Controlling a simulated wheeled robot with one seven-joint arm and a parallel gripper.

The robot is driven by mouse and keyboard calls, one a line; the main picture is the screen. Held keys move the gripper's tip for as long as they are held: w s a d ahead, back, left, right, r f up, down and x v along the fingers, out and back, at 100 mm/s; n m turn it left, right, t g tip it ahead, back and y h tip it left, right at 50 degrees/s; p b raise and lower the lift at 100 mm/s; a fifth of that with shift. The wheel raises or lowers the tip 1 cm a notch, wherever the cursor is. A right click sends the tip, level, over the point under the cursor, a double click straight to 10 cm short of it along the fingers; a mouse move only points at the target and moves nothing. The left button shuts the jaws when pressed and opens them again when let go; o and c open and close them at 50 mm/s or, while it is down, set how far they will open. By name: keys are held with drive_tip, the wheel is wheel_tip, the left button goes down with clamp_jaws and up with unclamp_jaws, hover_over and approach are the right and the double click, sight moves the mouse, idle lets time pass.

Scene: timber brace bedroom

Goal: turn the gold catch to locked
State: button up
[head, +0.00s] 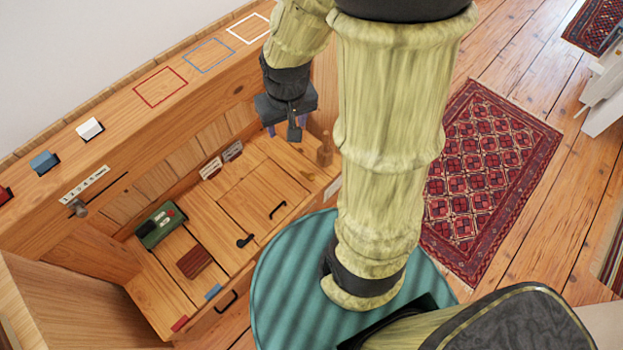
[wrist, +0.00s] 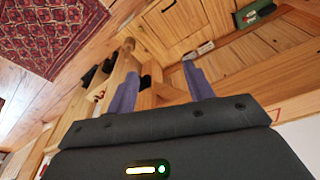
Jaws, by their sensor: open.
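I cannot pick out a gold catch for certain in either view. A black lever-like piece (head: 245,240) sits on the wooden desk surface, beside a panel with a black handle (head: 278,210); neither looks gold. My gripper (head: 287,130) hangs over the far right part of the desk in the head view, partly hidden by its own wrist. In the wrist view its two bluish fingers (wrist: 160,76) are apart with nothing between them. A small wooden peg (head: 325,149) stands right of the gripper; it also shows in the wrist view (wrist: 126,47).
A green box (head: 160,225), a brown ribbed block (head: 194,262) and two small label cards (head: 211,168) are on the desk. The upper ledge carries a white block (head: 90,129), a blue block (head: 44,162) and coloured outlines. A patterned rug (head: 485,180) lies on the floor.

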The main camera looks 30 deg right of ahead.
drive_tip(key=w+d+f+m+b, duration=0.1)
drive_tip(key=w+d+f+b, duration=0.15)
drive_tip(key=f+b, duration=0.35)
drive_tip(key=w+d+f+g+b, duration=0.15)
drive_tip(key=w+f+b, duration=0.25)
drive_tip(key=f, duration=0.5)
drive_tip(key=w+d+f+m+b, duration=0.1)
drive_tip(key=w+d+f+b, duration=0.15)
drive_tip(key=f+b, duration=0.35)
drive_tip(key=m+b, duration=0.2)
drive_tip(key=b, duration=1.1)
hover_over(311, 176)
wheel_tip(311, 176, down, 21)
drive_tip(key=shift+g, duration=0.35)
drive_tip(key=shift+s+d, duration=0.1)
drive_tip(key=shift+s, duration=0.05)
wheel_tip(311, 176, down, 17)
drive_tip(key=b, duration=0.6)
drive_tip(key=shift+f, duration=0.15)
drive_tip(key=shift+c, duration=0.4)
drive_tip(key=c, duration=0.9)
